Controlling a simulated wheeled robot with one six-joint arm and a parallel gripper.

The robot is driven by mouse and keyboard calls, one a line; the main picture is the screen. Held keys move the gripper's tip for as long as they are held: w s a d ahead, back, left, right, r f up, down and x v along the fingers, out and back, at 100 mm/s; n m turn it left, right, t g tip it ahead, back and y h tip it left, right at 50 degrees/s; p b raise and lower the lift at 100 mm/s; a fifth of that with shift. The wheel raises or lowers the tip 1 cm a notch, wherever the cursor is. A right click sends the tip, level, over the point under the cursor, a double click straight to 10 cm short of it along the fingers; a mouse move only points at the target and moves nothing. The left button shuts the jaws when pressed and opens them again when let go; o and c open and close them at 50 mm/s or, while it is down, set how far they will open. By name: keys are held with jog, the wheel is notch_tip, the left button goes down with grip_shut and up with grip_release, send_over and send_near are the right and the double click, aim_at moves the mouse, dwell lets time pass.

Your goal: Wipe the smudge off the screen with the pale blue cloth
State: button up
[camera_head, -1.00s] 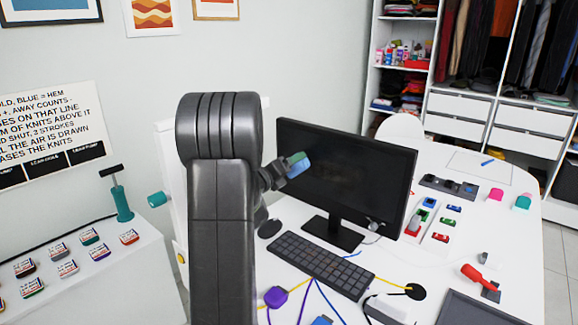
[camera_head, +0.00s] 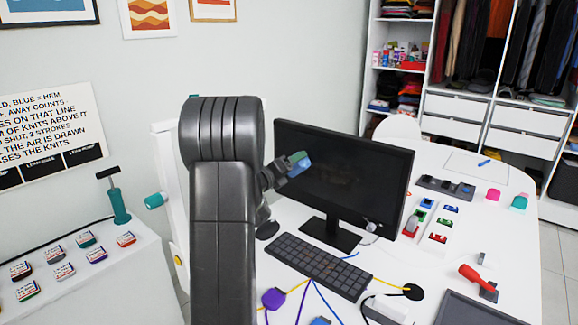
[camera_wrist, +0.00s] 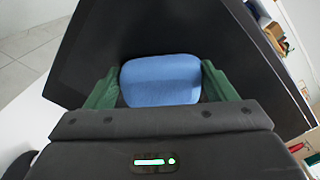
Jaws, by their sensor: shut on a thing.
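The black monitor screen (camera_head: 345,170) stands on the white desk behind the keyboard. My gripper (camera_head: 297,163) is in front of the screen's left part. In the wrist view, the gripper (camera_wrist: 160,85) has its green fingers closed on the sides of the pale blue cloth (camera_wrist: 160,75), which looks like a folded pad. The cloth lies in front of the dark screen (camera_wrist: 160,30); I cannot tell whether it touches it. A faint brownish patch shows on the screen in the head view, but I cannot make out the smudge clearly.
A keyboard (camera_head: 318,265) lies before the monitor, with cables and a purple object (camera_head: 273,298) near it. Small coloured blocks (camera_head: 438,237) and a red-handled tool (camera_head: 478,278) lie to the right. A side table with small labelled boxes (camera_head: 64,270) stands left.

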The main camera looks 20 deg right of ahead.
aim_at(300, 167)
jog(key=shift+d, duration=0.1)
